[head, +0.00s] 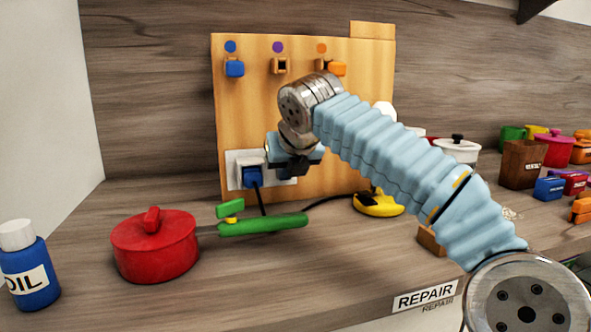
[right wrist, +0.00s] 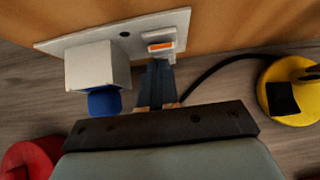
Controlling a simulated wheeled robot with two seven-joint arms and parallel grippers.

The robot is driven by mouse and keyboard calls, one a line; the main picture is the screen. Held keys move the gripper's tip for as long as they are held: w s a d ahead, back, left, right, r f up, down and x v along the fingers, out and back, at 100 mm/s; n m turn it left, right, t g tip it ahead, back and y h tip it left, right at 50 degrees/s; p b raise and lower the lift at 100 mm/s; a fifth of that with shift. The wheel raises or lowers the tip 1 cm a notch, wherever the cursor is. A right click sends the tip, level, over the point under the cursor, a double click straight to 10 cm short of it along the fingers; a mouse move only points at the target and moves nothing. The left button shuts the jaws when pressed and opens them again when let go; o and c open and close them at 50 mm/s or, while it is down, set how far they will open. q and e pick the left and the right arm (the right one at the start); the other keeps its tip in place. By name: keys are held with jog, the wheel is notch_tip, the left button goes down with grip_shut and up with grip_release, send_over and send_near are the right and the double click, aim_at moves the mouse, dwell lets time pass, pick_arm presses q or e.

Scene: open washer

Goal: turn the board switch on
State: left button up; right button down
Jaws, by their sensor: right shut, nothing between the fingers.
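The wooden board (head: 235,110) stands upright at the back of the counter. A white plate (head: 233,176) is low on it, and also shows in the right wrist view (right wrist: 75,43). In that view the switch (right wrist: 160,46), white with an orange strip, is on the right part of the plate. My right gripper (right wrist: 158,68) is shut and empty, its fingertips just below the switch; I cannot tell whether they touch it. In the head view my right gripper (head: 291,170) hides the switch. A blue plug (head: 252,176) sits left of it in the plate's socket. My left gripper is not in view.
A yellow object (head: 378,204) with a black cable lies right of the gripper. Several containers crowd the right side.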

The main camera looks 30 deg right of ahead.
jog(key=shift+d+f, duration=0.15)
jog(key=shift+d, duration=0.2)
jog(key=shift+a, duration=0.3)
pick_arm(q)
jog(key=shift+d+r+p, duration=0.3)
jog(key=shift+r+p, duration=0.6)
jog(key=shift+p, duration=0.1)
pick_arm(e)
notch_tip(320, 180, up, 2)
jog(key=shift+w+r, duration=0.1)
